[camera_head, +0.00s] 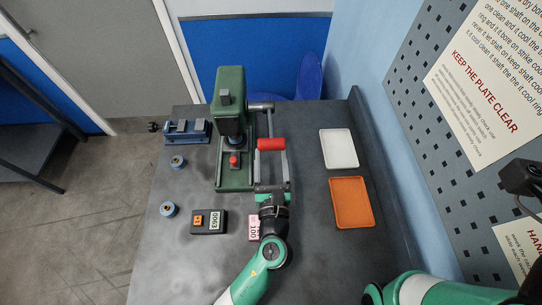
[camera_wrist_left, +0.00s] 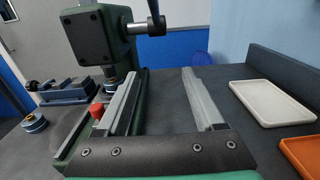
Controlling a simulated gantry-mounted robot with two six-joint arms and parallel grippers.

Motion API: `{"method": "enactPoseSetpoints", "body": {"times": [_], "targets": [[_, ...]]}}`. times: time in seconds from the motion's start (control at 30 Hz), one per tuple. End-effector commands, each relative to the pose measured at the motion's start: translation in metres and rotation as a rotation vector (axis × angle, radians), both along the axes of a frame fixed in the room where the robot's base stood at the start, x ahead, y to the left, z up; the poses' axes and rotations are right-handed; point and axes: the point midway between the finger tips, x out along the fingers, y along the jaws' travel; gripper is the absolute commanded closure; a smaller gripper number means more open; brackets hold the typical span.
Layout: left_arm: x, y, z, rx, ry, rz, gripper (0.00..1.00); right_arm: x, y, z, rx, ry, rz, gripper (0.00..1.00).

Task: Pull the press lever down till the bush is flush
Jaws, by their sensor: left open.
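The green press (camera_head: 229,98) stands at the back of the bench. Its lever runs from a hub (camera_wrist_left: 150,27) on its right side to a red grip (camera_head: 271,144). The grip is outside the left wrist view. A bluish ring (camera_head: 234,141), perhaps the bush, is under the press head; its seating is too small to judge. My left gripper (camera_head: 271,150) is open beside the press, its fingers around the red grip as seen from above. In the left wrist view the gap between the fingers (camera_wrist_left: 163,85) is empty. My right gripper is out of view.
A red knob (camera_head: 234,161) is on the press base. A blue vise (camera_head: 187,131) and two blue-rimmed rings (camera_head: 178,162) (camera_head: 168,209) are to the left. A black box with a display (camera_head: 208,222) is in front. A white tray (camera_head: 338,149) and an orange tray (camera_head: 351,202) lie to the right.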

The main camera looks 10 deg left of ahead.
Motion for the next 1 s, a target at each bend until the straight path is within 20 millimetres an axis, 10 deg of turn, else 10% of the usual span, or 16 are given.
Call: {"method": "enactPoseSetpoints", "body": {"times": [0.37,1.0], "targets": [[-0.0001,0.0000,-0.0001,0.000,0.000,0.000,1.00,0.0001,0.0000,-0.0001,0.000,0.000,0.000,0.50],[-0.0001,0.0001,-0.0001,0.000,0.000,0.000,1.00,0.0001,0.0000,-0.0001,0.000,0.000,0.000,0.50]]}}
